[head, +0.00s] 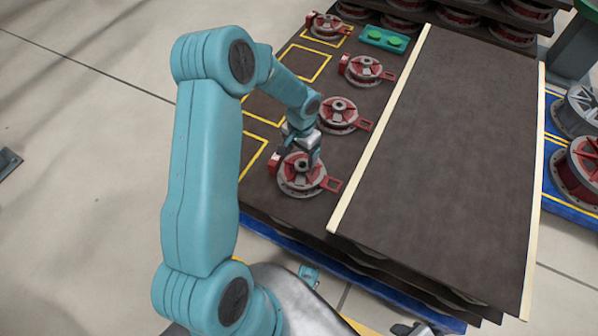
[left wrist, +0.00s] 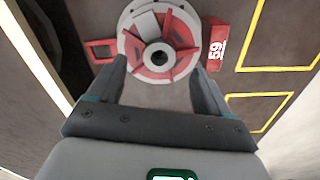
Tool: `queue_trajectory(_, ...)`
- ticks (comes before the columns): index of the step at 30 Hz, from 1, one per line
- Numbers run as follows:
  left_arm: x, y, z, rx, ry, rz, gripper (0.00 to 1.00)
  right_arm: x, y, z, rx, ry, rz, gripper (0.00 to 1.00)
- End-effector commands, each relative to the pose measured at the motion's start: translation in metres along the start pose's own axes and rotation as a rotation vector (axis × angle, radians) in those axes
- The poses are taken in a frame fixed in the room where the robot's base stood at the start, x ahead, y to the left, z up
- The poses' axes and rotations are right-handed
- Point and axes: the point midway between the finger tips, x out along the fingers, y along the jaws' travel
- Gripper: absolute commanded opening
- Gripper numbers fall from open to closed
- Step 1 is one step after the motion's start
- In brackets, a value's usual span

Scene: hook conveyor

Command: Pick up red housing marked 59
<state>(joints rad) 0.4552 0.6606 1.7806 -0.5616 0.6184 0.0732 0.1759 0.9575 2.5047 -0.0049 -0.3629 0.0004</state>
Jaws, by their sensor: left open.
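The red housing marked 59 (left wrist: 158,38) is a round grey and red part with a central hub and a red side block (left wrist: 218,48) bearing a white 59. In the head view this housing (head: 303,178) lies on the dark surface, nearest of the row. My left gripper (head: 299,158) is directly over it, pointing down. In the left wrist view its open fingers (left wrist: 158,68) reach toward the near part of the housing, one at each side of the hub. Nothing is held. Whether the fingers touch the housing cannot be told.
More red housings (head: 339,114) (head: 366,70) (head: 326,26) lie in a row behind. A green block with round buttons (head: 383,39) sits near the back.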

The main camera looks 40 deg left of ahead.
Motion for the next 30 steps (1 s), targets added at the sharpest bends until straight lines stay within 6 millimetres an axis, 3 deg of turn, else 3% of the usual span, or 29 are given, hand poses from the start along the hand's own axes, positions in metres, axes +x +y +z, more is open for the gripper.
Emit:
queue_trajectory(7,0.018,0.001,-0.003,0.0,0.0,0.001,0.79,0.007,0.002,0.0,0.0,0.0,0.0,0.43)
queue_trajectory(15,0.059,0.0,-0.007,-0.001,-0.001,0.001,0.79,0.021,0.008,0.0,0.0,0.0,0.0,0.43)
queue_trajectory(22,0.059,0.0,-0.008,-0.001,0.002,0.001,0.79,0.02,0.007,0.0,0.0,0.0,0.0,0.43)
queue_trajectory(27,0.059,0.0,-0.008,-0.001,0.001,0.001,0.24,0.02,0.007,-0.001,0.0,0.0,0.0,0.43)
queue_trajectory(29,0.059,0.0,-0.008,-0.001,0.001,0.001,0.04,0.02,0.007,-0.001,0.0,0.0,0.0,0.43)
queue_trajectory(30,0.059,0.0,-0.008,-0.001,0.001,0.001,0.0,0.02,0.007,0.0,0.0,0.0,0.0,0.43)
